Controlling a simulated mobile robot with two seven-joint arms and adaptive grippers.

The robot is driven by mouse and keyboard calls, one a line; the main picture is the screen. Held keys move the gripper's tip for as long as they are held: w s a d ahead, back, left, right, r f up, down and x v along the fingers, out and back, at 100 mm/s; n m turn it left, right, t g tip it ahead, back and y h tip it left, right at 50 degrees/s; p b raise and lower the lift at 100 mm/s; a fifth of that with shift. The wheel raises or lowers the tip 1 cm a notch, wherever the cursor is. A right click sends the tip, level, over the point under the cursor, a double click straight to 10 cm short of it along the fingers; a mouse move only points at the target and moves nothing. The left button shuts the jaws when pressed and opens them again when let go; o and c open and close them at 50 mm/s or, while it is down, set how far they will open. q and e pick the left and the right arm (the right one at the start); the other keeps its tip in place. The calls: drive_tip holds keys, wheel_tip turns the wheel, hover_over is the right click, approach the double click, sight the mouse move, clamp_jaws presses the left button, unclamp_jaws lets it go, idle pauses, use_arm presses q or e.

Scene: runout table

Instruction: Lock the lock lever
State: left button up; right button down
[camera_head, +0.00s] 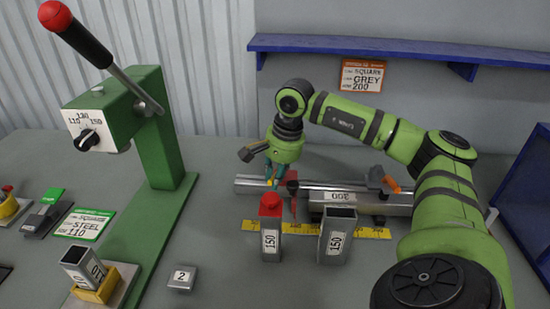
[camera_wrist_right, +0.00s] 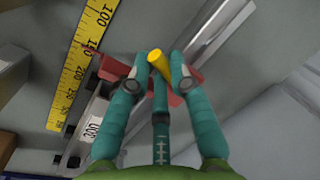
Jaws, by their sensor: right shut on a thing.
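My right gripper (camera_head: 271,172), with teal fingers, is lowered to the metal rail (camera_head: 248,184) at the back of the table. In the right wrist view the fingers (camera_wrist_right: 161,68) are shut around a short yellow lever (camera_wrist_right: 159,64). The lever stands out from a red stop piece (camera_wrist_right: 108,68) set across the rail. In the head view the red stop piece (camera_head: 292,186) shows just right of the fingers, partly hidden. Whether the lever is in its locked position cannot be told. My left gripper is not in view.
A yellow ruler (camera_head: 374,233) runs before the rail. A red-topped post (camera_head: 270,232) and an open square tube (camera_head: 338,238), both marked 150, stand near. An orange handle (camera_head: 391,184) is at right on the rail. A green press (camera_head: 155,150) stands left.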

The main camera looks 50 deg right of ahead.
drive_tip(key=c, duration=1.1)
unclamp_jaws()
drive_tip(key=shift+r, duration=0.15)
wheel_tip(320, 180, up, 12)
drive_tip(key=s, duration=0.2)
drive_tip(key=shift+s+d+f, duration=0.15)
drive_tip(key=shift+d+f, duration=0.05)
drive_tip(key=shift+d, duration=0.15)
